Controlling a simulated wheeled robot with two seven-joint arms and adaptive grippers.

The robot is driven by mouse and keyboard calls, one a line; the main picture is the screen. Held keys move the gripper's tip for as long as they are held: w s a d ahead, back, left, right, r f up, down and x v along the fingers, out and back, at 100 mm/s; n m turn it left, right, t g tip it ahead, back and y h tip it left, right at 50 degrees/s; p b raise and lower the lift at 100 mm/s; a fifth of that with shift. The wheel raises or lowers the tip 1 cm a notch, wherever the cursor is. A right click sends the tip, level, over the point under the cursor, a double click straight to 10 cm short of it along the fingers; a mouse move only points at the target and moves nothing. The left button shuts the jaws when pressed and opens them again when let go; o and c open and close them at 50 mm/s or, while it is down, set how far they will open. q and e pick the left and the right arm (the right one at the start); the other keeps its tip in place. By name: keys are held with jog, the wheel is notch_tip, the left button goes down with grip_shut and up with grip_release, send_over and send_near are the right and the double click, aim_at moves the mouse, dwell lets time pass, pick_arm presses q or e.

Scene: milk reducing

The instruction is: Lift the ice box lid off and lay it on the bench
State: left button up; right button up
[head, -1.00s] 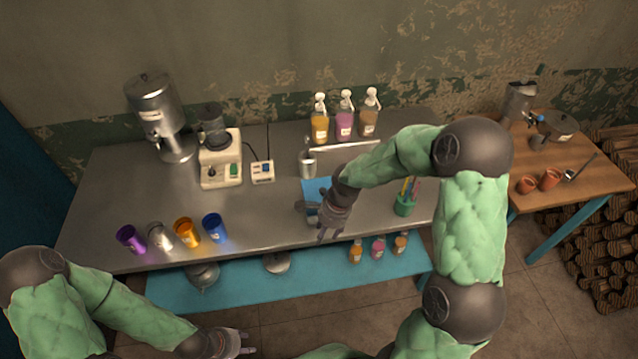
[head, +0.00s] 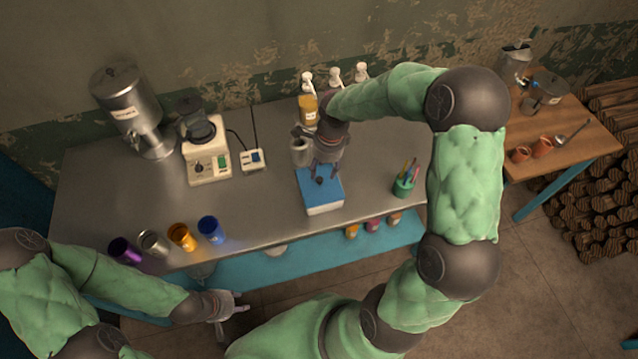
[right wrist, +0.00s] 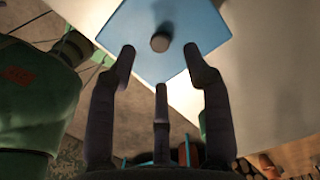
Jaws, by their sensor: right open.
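The ice box (head: 325,209) is a white box on the metal bench (head: 262,205), right of the middle. Its blue lid (head: 328,194) is on top, with a small dark round knob. The lid (right wrist: 190,22) and its knob (right wrist: 161,41) also show in the right wrist view. My right gripper (head: 318,178) is over the lid, pointing down at the knob. In the right wrist view its fingers (right wrist: 160,62) are open, with the knob beyond the tips and nothing held. My left gripper (head: 236,304) is empty in front of the bench, its fingers seeming apart.
Several cups (head: 182,237) stand along the bench's front left. Bare bench lies left of the box.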

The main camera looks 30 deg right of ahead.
aim_at(320, 179)
jog(key=shift+a+f, duration=0.1)
jog(key=shift+f, duration=0.4)
jog(key=f, duration=0.4)
jog(key=shift+w+a+b, duration=0.2)
jog(key=shift+w+b, duration=0.05)
jog(key=shift+b, duration=0.15)
grip_shut()
